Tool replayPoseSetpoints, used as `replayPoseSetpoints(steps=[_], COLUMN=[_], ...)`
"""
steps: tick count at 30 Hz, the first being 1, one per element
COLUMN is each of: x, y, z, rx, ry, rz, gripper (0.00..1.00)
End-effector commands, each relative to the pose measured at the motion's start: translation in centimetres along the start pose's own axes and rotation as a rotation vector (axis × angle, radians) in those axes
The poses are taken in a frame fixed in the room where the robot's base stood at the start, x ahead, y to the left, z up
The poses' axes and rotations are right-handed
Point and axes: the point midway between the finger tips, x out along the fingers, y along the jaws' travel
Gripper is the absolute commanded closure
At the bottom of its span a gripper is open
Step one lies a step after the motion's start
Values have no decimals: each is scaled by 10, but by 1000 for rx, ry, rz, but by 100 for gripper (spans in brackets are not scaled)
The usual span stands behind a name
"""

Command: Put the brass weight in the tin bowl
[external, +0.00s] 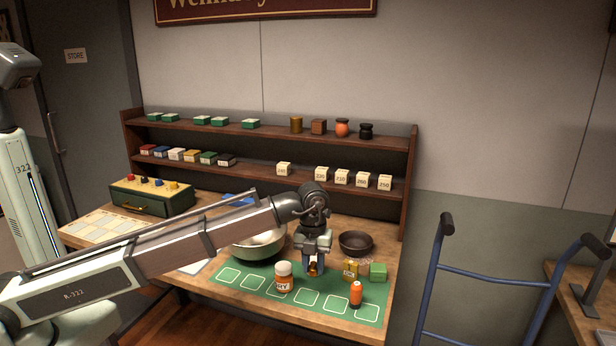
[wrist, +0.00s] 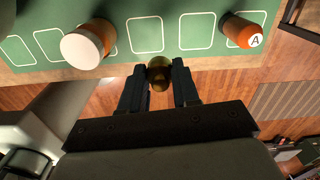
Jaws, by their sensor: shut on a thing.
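The brass weight (external: 313,269) is between the fingertips of my gripper (external: 313,262), which is shut on it above the green mat. In the wrist view the brass weight (wrist: 159,76) also shows between the two fingers of my gripper (wrist: 158,68). A wide, pale metal bowl (external: 262,252), which looks like the tin bowl, stands on the counter to the left of and behind my gripper. My forearm hides part of it. A smaller dark bowl (external: 355,250) stands to the right of and behind my gripper.
A white-capped orange jar (external: 284,283) and an orange bottle (external: 355,294) stand on the green mat (external: 257,289), either side of my gripper. A wooden shelf (external: 260,137) rises behind.

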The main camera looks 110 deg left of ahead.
Motion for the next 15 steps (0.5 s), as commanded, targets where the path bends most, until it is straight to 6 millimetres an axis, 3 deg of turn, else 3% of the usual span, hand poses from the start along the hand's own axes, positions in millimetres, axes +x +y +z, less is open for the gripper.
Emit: replayPoseSetpoints(steps=[5, 12, 15], x=[-19, -61, -57], y=[-1, -1, 18], z=[1, 1, 18], rx=[0, -1, -6], ry=[0, -1, 0], rz=[-1, -2, 1], gripper=[100, 100, 100])
